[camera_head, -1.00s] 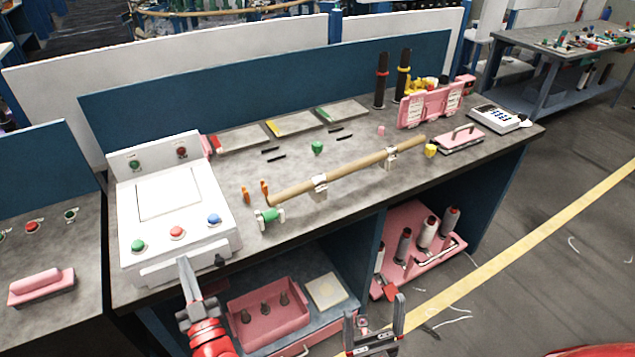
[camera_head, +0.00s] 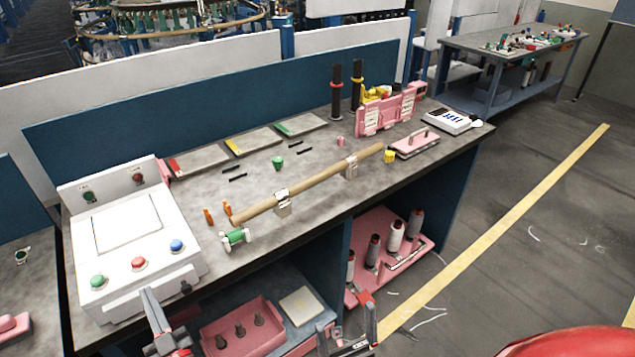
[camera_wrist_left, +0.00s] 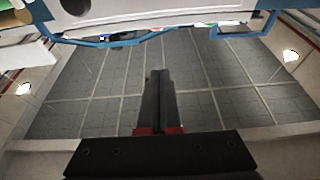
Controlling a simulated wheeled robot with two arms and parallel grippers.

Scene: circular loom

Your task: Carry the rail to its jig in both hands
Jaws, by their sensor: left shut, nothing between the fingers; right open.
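The rail (camera_head: 318,181) is a long tan rod lying across two pale metal brackets on the grey workbench. The near bracket (camera_head: 283,203) and the far bracket (camera_head: 350,166) hold it just above the top. My left gripper (camera_head: 150,298) is shut and empty, in front of the white control box and left of the rail. In the left wrist view its fingers (camera_wrist_left: 158,85) are together with nothing between them. My right gripper (camera_head: 347,330) is open and empty, low in front of the bench's shelves. I cannot tell which fixture is the jig.
A white control box (camera_head: 129,236) with coloured buttons stands at the bench's left end. A green-and-white piece (camera_head: 235,238) and orange pegs (camera_head: 227,209) sit by the rail's near end. A pink case (camera_head: 414,143) and yellow block (camera_head: 389,156) are by the far end. Pink trays fill the shelves below.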

